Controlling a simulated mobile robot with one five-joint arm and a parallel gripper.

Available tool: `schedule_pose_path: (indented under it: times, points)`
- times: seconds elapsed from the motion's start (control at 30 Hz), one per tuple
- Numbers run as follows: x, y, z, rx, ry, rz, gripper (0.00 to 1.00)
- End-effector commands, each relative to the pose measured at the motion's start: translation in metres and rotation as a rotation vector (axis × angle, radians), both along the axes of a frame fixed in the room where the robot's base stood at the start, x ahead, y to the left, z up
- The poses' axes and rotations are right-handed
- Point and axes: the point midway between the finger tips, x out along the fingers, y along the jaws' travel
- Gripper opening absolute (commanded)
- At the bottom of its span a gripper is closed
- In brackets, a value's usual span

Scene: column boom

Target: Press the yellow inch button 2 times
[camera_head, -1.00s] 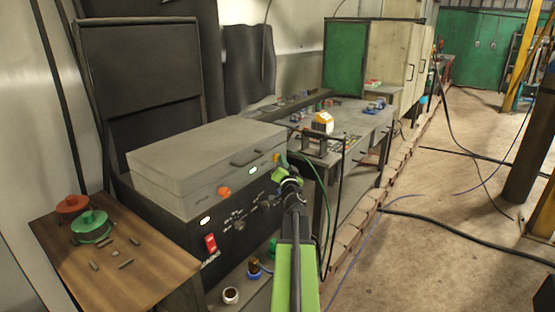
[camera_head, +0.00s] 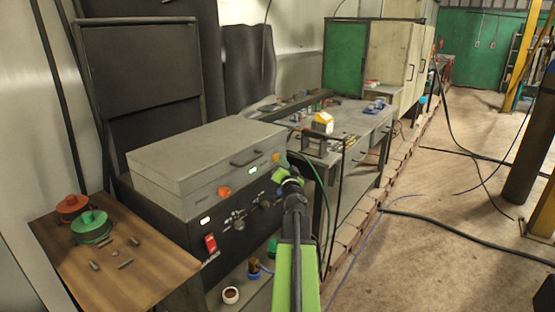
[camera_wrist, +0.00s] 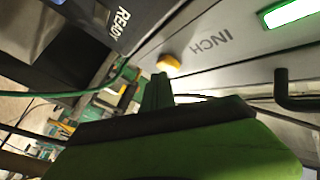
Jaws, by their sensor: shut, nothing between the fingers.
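The yellow inch button (camera_wrist: 168,64) sits on the grey panel beside the word INCH in the wrist view. In the head view the button (camera_head: 276,157) is a small yellow spot at the right end of the grey box's front. My gripper (camera_wrist: 157,88) is shut and empty, with its narrow green tip just beside and below the button in the wrist view. I cannot tell whether the tip touches it. In the head view my gripper (camera_head: 281,174) is in front of the box's right end, close below the button.
The grey box (camera_head: 180,170) also carries an orange button (camera_head: 224,191), a green lit display (camera_wrist: 290,12) and a dark handle (camera_wrist: 283,90). A red switch (camera_head: 210,242) is on the black panel below. A green cable (camera_head: 325,185) hangs to the right of my gripper.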

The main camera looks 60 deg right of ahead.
Motion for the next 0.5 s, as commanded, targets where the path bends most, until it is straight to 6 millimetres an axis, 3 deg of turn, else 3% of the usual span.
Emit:
schedule_pose_path:
  times: [0.5]
  points:
    - [-0.0135, 0.0005, -0.0001, 0.001, 0.000, -0.001, 0.00]
